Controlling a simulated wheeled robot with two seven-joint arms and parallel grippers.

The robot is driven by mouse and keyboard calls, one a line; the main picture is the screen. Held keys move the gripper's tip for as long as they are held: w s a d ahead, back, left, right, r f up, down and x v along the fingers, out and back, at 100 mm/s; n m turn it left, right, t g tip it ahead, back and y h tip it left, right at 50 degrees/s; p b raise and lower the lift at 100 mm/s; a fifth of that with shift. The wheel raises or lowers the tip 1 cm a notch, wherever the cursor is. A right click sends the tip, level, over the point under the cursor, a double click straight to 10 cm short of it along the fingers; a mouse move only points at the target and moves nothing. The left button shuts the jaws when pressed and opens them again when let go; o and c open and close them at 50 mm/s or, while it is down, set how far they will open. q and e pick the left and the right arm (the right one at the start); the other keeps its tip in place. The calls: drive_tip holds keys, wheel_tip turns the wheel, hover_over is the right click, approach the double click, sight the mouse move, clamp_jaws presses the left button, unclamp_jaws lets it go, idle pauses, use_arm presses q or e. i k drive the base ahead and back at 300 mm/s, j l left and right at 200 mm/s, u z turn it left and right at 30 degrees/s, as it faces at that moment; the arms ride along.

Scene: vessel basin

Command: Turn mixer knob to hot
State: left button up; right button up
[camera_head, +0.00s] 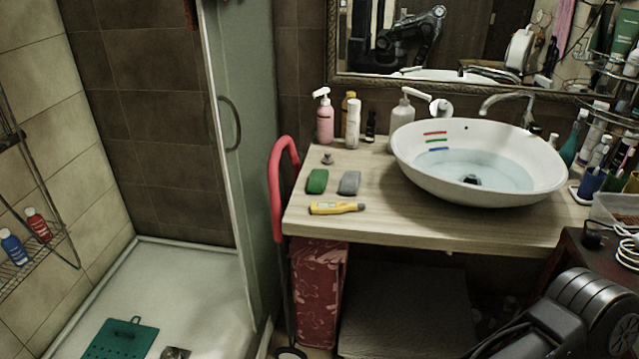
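The white oval basin (405,160) sits on the wooden counter and holds water, with a dark drain piece at the bottom. Red, green and blue stripes mark its inner left wall. A curved metal spout (508,97) comes over its back rim. A round pale disc (441,109) behind the basin's back left rim looks like the mixer knob; its exact setting cannot be told. A white pump bottle (401,122) stands just left of it. My dark right arm shows at the lower right, well below the basin. Neither gripper is in view.
The counter (400,215) carries a pink pump bottle (324,120), green sponge (317,181), grey sponge (349,183) and yellow thermometer-like tool (337,208). Bottles and cups crowd the right. A framed mirror (450,80) backs the basin. A red rail (276,190) stands left.

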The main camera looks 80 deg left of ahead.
sight(442, 106)
drive_tip(key=u, duration=2.8)
